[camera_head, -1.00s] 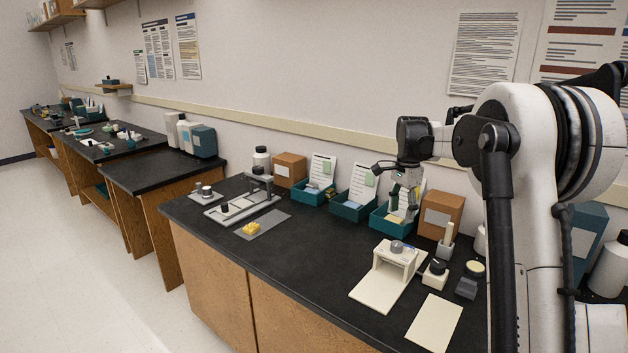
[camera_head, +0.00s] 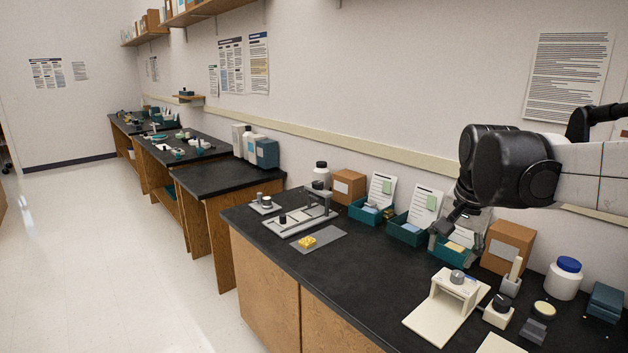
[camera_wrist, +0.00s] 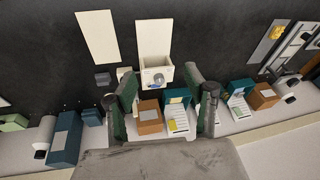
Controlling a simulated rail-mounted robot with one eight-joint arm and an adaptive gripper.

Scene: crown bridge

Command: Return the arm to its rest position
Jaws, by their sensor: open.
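My gripper (camera_wrist: 162,78) is open, with its two dark green fingers spread and nothing held between them. The wrist view looks down over the bench, which lies below and apart from the fingers. A cream stand (camera_wrist: 152,70) with a grey round piece shows between and beyond the fingertips.
The black bench (camera_head: 375,290) holds the cream stand (camera_head: 455,290), a cardboard box (camera_head: 508,248), a blue-lidded white jar (camera_head: 565,278) and a grey mat with a yellow piece (camera_head: 307,242). The wall stands close behind. Open floor (camera_head: 120,260) lies at left.

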